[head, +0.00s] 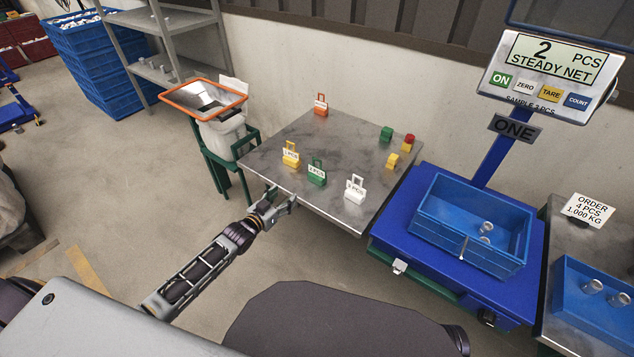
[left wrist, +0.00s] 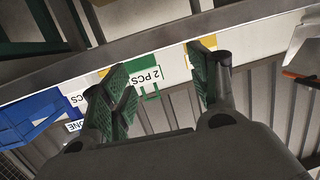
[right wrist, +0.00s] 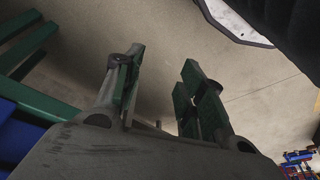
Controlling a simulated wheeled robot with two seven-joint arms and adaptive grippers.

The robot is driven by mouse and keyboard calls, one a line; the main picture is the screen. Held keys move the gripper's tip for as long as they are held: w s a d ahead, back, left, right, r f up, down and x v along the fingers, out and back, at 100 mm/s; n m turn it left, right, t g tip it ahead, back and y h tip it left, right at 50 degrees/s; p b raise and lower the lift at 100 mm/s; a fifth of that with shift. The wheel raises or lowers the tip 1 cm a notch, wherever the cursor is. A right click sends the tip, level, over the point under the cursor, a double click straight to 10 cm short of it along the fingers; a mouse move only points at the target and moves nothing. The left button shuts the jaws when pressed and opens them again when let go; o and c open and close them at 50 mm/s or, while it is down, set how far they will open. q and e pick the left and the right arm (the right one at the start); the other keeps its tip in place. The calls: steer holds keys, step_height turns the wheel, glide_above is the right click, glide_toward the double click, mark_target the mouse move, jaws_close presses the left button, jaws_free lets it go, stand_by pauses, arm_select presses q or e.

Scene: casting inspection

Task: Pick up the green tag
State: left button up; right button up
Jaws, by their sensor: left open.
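The green tag (head: 317,178) stands upright on the metal table near its front edge, with a white label that reads 2 PCS and a green loop on top. My left gripper (head: 283,197) is open and empty, in front of and to the left of the tag, apart from it. In the left wrist view, the green tag (left wrist: 150,90) shows upside down between the open fingers (left wrist: 164,66), beyond their tips. My right gripper (right wrist: 163,72) shows only in the right wrist view, with open fingers over bare floor.
A yellow tag (head: 291,160) stands left of the green one and a white tag (head: 354,190) right of it. An orange tag (head: 320,110) is farther back. Small green (head: 386,133), red (head: 409,139) and yellow (head: 392,160) pieces sit at the right. A blue scale (head: 390,238) adjoins the table.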

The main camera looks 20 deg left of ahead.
arm_select(q)
steer(key=w+d+r+m+t+h+b, duration=0.1)
steer(key=d+r+h+b, duration=0.1)
steer(key=r+b, duration=0.3)
steer(key=shift+d+r+t, duration=0.4)
steer(key=shift+d+r, duration=0.45)
steer(key=shift+d, duration=0.05)
arm_select(e)
steer(key=shift+a+v, duration=0.2)
steer(key=shift+v, duration=0.8)
steer(key=shift+a+v, duration=0.2)
steer(key=shift+v, duration=0.8)
steer(key=shift+w, duration=0.15)
arm_select(q)
steer(key=shift+w, duration=0.1)
arm_select(e)
steer(key=shift+r, duration=0.1)
